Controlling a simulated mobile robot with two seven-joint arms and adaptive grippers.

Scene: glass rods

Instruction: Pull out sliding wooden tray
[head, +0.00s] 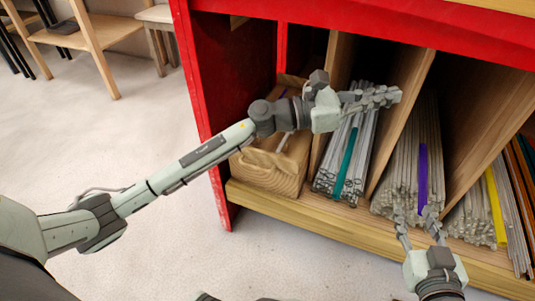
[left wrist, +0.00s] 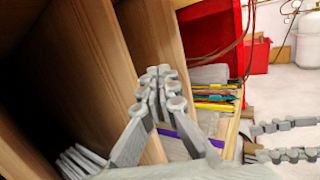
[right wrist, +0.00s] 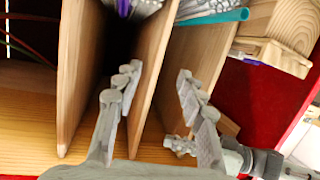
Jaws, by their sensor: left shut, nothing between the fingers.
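The wooden tray (head: 275,172) is a light wood box in the leftmost compartment of the red shelf, its front end at the shelf's front edge. My left forearm and wrist cross over it and hide part of it. Its wooden end also shows in the right wrist view (right wrist: 262,52). My left gripper (head: 392,96) is shut and empty, in front of a wooden divider, well to the right of the tray. It also shows in the left wrist view (left wrist: 160,85). My right gripper (head: 418,214) is open and empty, low in front of the rods, apart from the tray.
Wooden dividers (head: 402,115) stand upright between bundles of glass rods (head: 402,180) with teal, purple and yellow rods among them. The red shelf side (head: 199,80) borders the tray's left. Open floor (head: 130,130) lies at left, with chairs (head: 95,45) behind.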

